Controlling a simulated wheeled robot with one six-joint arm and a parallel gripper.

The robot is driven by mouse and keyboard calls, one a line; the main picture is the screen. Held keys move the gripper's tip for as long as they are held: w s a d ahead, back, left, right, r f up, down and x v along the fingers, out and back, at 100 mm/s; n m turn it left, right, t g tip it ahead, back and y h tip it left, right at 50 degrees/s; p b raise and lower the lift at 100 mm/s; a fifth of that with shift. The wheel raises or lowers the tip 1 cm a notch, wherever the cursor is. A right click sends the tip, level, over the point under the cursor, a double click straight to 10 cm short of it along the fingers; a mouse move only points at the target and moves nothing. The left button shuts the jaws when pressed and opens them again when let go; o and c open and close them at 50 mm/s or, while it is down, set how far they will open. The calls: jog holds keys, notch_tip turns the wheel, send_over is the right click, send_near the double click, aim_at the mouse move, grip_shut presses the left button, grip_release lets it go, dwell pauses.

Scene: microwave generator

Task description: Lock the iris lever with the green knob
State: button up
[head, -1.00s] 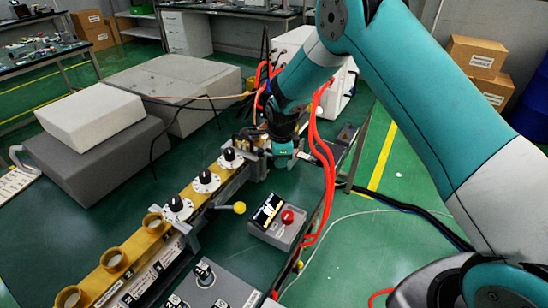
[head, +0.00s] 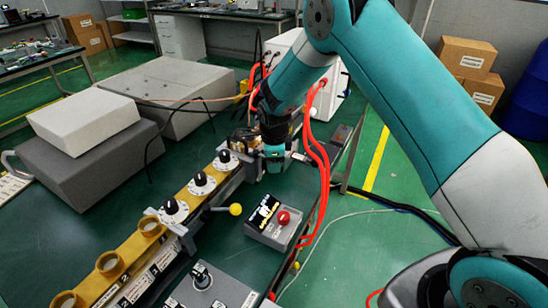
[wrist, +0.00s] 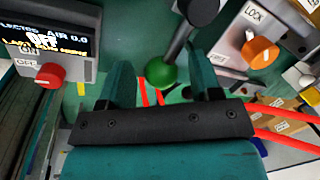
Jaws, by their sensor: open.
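The green knob (wrist: 161,73) is a round ball at the end of a dark grey lever (wrist: 180,42) in the wrist view. The lever runs up and right to a dark round pivot (wrist: 200,10). My gripper (wrist: 163,68) is open, with one teal finger on each side of the knob in the picture and a gap on both sides. I cannot tell how deep the knob sits between the fingers. In the head view my gripper (head: 276,158) is low over the far end of the bench line, and the green knob is hidden there.
An orange knob (wrist: 260,52) on a panel marked LOCK is right of my gripper. Red hoses (head: 320,165) hang close to the arm on the right.

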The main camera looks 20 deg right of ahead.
jog(key=shift+r, duration=0.1)
jog(key=s+r+b, duration=0.3)
jog(key=r, duration=1.4)
jog(key=shift+a, duration=0.45)
jog(key=shift+s, duration=0.1)
jog(key=s+a+r+n+y, duration=0.1)
jog(key=s+a+n, duration=0.1)
jog(key=s+n, duration=0.7)
jog(key=s+a+r+n+g+y, duration=0.1)
jog(key=s+a+r+n+y, duration=0.1)
jog(key=s+n, duration=0.8)
jog(key=s+a+r+n+g+y, duration=0.1)
jog(key=s+a+r+n, duration=0.1)
jog(key=s+n, duration=0.7)
jog(key=s+a, duration=0.1)
jog(key=s, duration=0.3)
jog(key=shift+s+a+r+n+y, duration=0.2)
jog(key=shift+s+n+y, duration=0.1)
jog(key=shift+s+y, duration=0.1)
jog(key=shift+c, duration=0.4)
